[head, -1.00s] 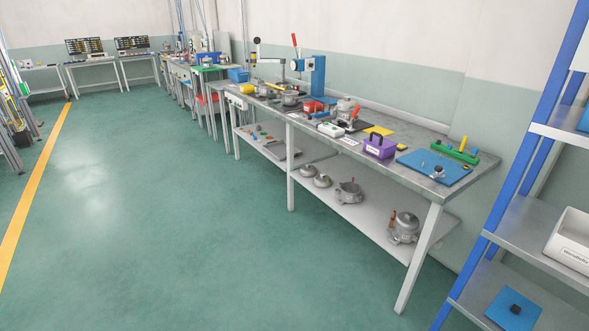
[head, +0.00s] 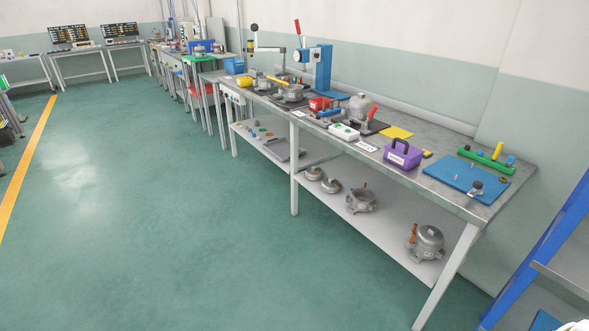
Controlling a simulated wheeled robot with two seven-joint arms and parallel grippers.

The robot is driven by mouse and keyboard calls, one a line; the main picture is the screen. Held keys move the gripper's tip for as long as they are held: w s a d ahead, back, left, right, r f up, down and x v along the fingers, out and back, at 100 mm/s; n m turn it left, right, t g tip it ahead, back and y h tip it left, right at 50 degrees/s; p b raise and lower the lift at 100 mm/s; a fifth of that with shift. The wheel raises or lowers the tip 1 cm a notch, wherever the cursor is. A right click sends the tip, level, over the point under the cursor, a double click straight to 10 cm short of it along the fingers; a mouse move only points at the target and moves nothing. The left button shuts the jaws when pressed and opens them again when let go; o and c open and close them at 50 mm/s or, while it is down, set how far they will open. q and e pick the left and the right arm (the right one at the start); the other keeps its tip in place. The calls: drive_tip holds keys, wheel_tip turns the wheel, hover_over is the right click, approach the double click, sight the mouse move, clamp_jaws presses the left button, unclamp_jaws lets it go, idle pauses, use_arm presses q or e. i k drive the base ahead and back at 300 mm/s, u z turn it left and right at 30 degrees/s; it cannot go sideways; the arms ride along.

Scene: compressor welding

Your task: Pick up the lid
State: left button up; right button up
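Two small grey metal domes, which look like lids, rest on the lower shelf of the long workbench: one lid (head: 314,173) and, just in front of it, a second lid (head: 331,185). An open grey compressor housing (head: 361,199) stands to their right on the same shelf. A closed-looking compressor (head: 428,242) with a copper-coloured part stands further right. Another grey domed compressor (head: 361,108) stands on the bench top. I cannot tell which dome is the task's lid.
The workbench top (head: 440,177) holds a purple toolbox (head: 402,153), a blue mat (head: 467,179) and a blue press (head: 321,68). A blue-framed shelf rack (head: 535,255) stands at the right. The green floor (head: 170,220) left of the bench is clear.

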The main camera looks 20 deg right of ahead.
sight(360, 102)
drive_tip(key=z, duration=0.4)
drive_tip(key=i, duration=0.9)
drive_tip(key=z, duration=0.65)
